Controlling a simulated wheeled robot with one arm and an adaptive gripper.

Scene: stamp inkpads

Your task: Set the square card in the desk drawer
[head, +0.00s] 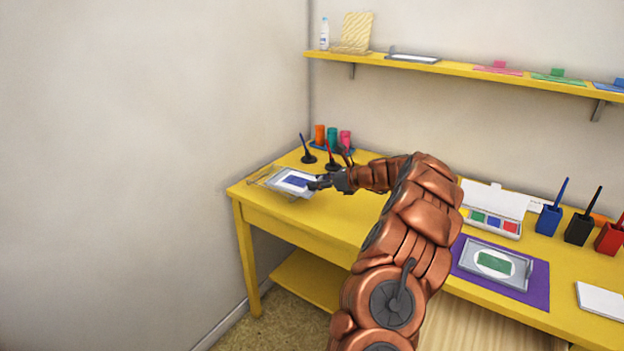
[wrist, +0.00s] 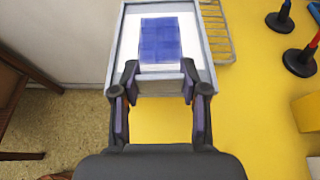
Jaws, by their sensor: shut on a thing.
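The square card is white with a large blue square (wrist: 160,40) on it. It lies in a grey tray (wrist: 209,58), which is at the left end of the yellow desk in the head view (head: 300,195). My gripper (wrist: 160,84) is shut on the near end of this tray, one finger at each side; it also shows in the head view (head: 321,182). The tray is at or just above a wire rack (wrist: 222,38); I cannot tell if they touch. A pale wood surface (head: 480,325) shows below the desk front; I cannot tell whether it is the drawer.
The desk (head: 345,222) has a purple mat (head: 540,285) with another grey tray (head: 520,272) holding a round card with a green mark. Stamps (head: 331,163) stand behind my gripper. An inkpad box (head: 495,212) and colored holders (head: 549,219) stand at the right. A wall borders the left.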

